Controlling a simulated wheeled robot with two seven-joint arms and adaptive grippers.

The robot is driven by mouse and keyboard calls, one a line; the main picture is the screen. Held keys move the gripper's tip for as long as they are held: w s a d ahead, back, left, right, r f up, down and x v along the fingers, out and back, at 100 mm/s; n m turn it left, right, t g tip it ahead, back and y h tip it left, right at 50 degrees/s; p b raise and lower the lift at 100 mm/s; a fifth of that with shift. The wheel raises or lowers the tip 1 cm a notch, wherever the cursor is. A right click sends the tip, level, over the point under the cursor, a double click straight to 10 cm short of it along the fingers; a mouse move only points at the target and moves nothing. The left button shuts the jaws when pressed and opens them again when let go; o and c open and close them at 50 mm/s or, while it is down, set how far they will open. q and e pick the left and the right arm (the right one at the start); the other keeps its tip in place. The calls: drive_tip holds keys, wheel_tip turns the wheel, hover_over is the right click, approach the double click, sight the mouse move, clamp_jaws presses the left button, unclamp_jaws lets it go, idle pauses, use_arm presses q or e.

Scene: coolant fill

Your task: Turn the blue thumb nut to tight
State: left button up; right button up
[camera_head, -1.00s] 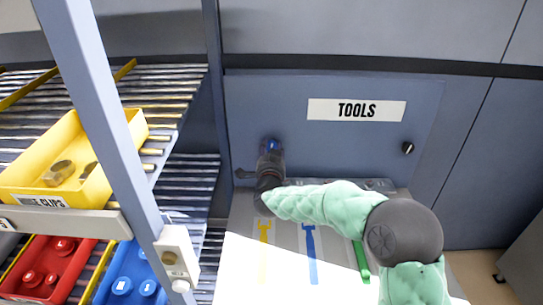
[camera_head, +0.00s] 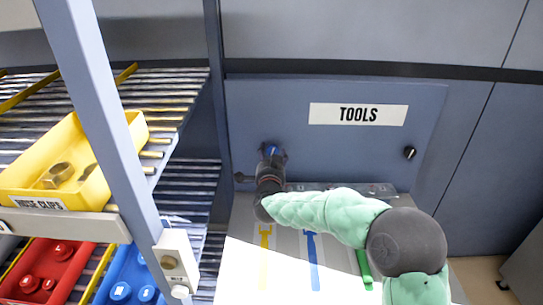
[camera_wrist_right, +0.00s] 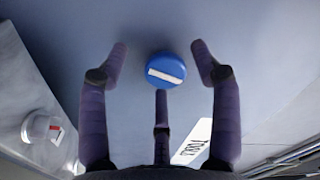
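The blue thumb nut (camera_wrist_right: 165,70) is a round blue cap with a white bar across its face, the bar slightly tilted in the right wrist view. In the head view the nut (camera_head: 271,150) is a small blue spot on the blue-grey TOOLS panel (camera_head: 300,150), partly hidden by my right gripper (camera_head: 266,163). In the wrist view my right gripper (camera_wrist_right: 160,75) is open, its three dark fingers spread around the nut with gaps visible on the left and right. Whether the lower finger touches it I cannot tell. My left gripper is not in view.
A TOOLS label (camera_head: 358,114) and a black knob (camera_head: 409,152) are on the panel. Below lies a surface with yellow (camera_head: 265,250), blue (camera_head: 312,260) and green (camera_head: 364,266) tools. A shelf post (camera_head: 110,130) and a yellow bin (camera_head: 110,150) stand at left.

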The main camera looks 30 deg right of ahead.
drive_tip(key=shift+r, duration=0.1)
drive_tip(key=shift+s, duration=0.25)
drive_tip(key=v, duration=1.1)
drive_tip(key=shift+s+a, duration=0.2)
drive_tip(key=shift+a, duration=0.05)
